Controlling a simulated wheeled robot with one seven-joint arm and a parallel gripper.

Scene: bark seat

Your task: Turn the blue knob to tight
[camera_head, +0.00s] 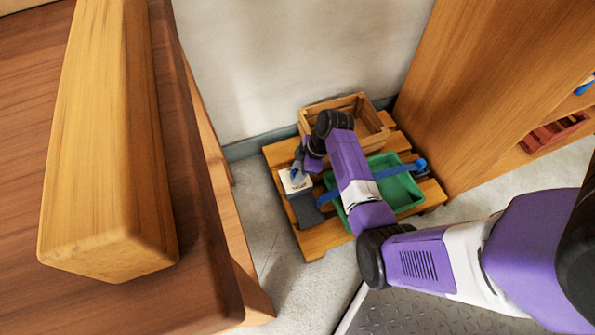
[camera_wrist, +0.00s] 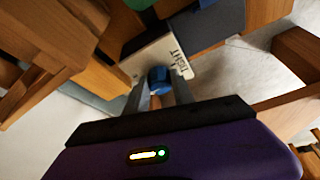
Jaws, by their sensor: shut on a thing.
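The blue knob (camera_wrist: 158,75) sits on a white plate (camera_wrist: 152,58) with the word TIGHT printed at its right side in the wrist view. My gripper (camera_wrist: 158,92) has one finger on each side of the knob and is shut on it. The knob's pointer or mark cannot be made out. In the head view the white plate (camera_head: 294,184) is at the left edge of a wooden pallet, with a dark grey piece (camera_head: 306,211) just in front of it. My gripper (camera_head: 299,165) is over the plate there and largely hides the knob.
A green tray (camera_head: 405,192) with a blue bar across it and a wooden crate (camera_head: 374,136) stand on the slatted pallet (camera_head: 318,240). A wooden cabinet (camera_head: 480,80) rises at the right. A brown table (camera_head: 200,230) with a thick wooden block (camera_head: 105,170) is at the left.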

